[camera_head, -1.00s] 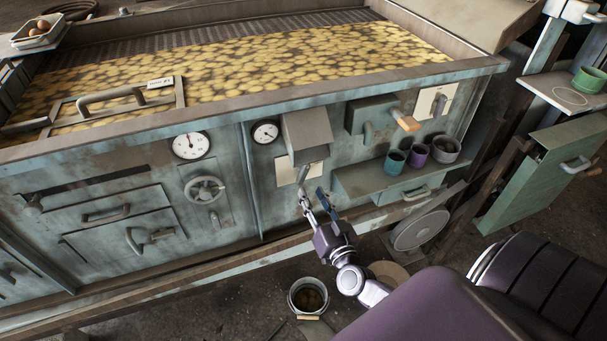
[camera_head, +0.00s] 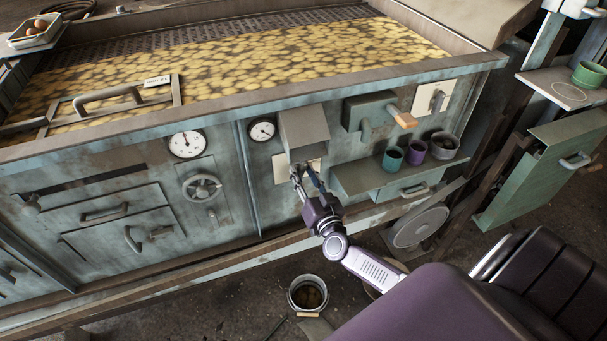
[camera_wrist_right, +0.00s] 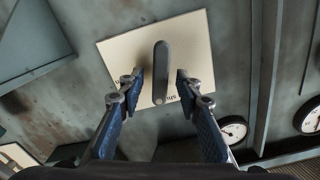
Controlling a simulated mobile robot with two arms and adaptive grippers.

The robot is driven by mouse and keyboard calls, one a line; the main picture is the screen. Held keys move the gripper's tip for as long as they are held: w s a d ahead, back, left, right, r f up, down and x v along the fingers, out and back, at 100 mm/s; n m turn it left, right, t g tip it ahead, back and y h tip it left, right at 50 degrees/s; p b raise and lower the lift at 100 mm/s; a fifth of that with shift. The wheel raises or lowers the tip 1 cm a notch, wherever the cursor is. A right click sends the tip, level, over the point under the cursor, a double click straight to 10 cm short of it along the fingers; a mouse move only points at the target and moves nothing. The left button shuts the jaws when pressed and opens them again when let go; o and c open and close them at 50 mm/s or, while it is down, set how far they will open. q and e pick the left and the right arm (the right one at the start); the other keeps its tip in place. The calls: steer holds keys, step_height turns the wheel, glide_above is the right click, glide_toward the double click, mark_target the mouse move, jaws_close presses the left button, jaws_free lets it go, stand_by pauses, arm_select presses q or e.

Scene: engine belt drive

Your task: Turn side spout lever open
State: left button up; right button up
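The dark grey lever (camera_wrist_right: 161,72) stands out from a cream plate (camera_wrist_right: 200,40) in the right wrist view. Upside-down lettering, partly covered, shows at the plate's edge. In the head view this plate (camera_head: 281,170) is on the machine front below a grey hood (camera_head: 304,126); the lever is mostly hidden there by my gripper. My right gripper (camera_head: 305,176) is at the plate. In the wrist view the gripper (camera_wrist_right: 159,84) is open, with one finger on each side of the lever and gaps between. My left gripper is not in view.
A second lever on a cream plate (camera_head: 421,98) and a green box with a wooden handle (camera_head: 369,108) are to the right. A shelf (camera_head: 365,178) with several cups juts out there. Gauges and a handwheel (camera_head: 202,187) are left. A bucket (camera_head: 308,292) stands below.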

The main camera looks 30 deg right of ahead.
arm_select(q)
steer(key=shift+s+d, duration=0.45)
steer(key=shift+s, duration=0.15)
arm_select(e)
jaws_close()
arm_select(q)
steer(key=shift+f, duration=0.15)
arm_select(e)
steer(key=shift+f+m, duration=0.1)
steer(key=shift+m, duration=0.2)
steer(key=m+b, duration=0.1)
steer(key=m, duration=0.4)
steer(key=shift+f+m, duration=0.15)
steer(key=shift+m, duration=0.15)
steer(key=m+b, duration=0.2)
steer(key=m, duration=0.2)
steer(key=shift+s+d+f, duration=0.1)
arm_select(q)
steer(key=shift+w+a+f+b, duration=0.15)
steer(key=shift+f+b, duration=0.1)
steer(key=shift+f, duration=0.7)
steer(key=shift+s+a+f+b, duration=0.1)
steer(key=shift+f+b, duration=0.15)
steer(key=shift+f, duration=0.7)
arm_select(e)
steer(key=shift+m, duration=1.8)
jaws_free()
